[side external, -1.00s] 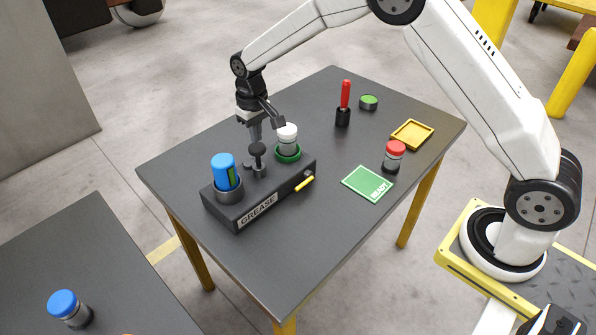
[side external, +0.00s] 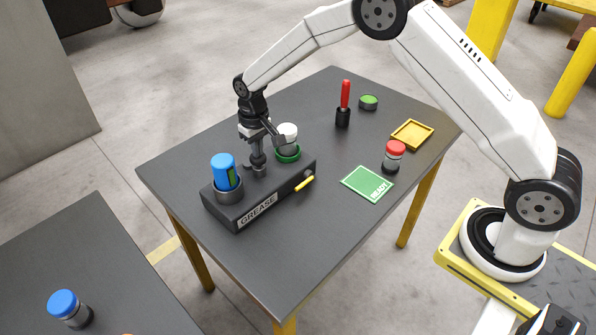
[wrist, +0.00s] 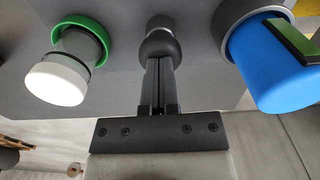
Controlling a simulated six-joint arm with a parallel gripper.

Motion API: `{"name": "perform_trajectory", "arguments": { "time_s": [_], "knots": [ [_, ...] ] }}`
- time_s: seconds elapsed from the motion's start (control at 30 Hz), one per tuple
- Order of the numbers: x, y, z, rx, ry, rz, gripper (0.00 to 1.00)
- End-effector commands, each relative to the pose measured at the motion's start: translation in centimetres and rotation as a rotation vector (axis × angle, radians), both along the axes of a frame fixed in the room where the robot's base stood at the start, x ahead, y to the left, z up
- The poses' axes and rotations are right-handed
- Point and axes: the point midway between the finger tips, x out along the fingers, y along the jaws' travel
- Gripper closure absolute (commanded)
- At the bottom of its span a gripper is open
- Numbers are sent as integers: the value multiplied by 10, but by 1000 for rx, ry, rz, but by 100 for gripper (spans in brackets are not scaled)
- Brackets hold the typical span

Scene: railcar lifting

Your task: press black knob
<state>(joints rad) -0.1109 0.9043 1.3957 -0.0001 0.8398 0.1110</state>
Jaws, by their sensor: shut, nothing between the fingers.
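The black knob (side external: 258,158) stands on the dark GREASE block (side external: 291,184), between a blue-capped cylinder and a white-capped jar. My gripper (side external: 256,147) is shut and empty, pointing down with its fingertips on top of the knob. In the wrist view the round knob (wrist: 160,46) lies right at the ends of my closed fingers (wrist: 160,63), which cover part of it. The fingers appear to touch it. The knob's stem is mostly hidden in the side view.
The blue cylinder (side external: 224,171) and white-capped jar (side external: 288,134) in a green ring flank my gripper closely. A red-capped jar (side external: 394,154), green READY card (side external: 367,184) and yellow tray (side external: 412,134) stand farther right.

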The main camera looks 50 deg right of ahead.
Motion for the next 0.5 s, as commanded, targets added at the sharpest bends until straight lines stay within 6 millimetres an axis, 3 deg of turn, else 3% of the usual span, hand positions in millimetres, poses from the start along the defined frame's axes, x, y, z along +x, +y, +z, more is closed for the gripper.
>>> {"name": "perform_trajectory", "arguments": {
  "time_s": [0.5],
  "knots": [
    [-2,0,-4,0,4,0,100]
  ]
}}
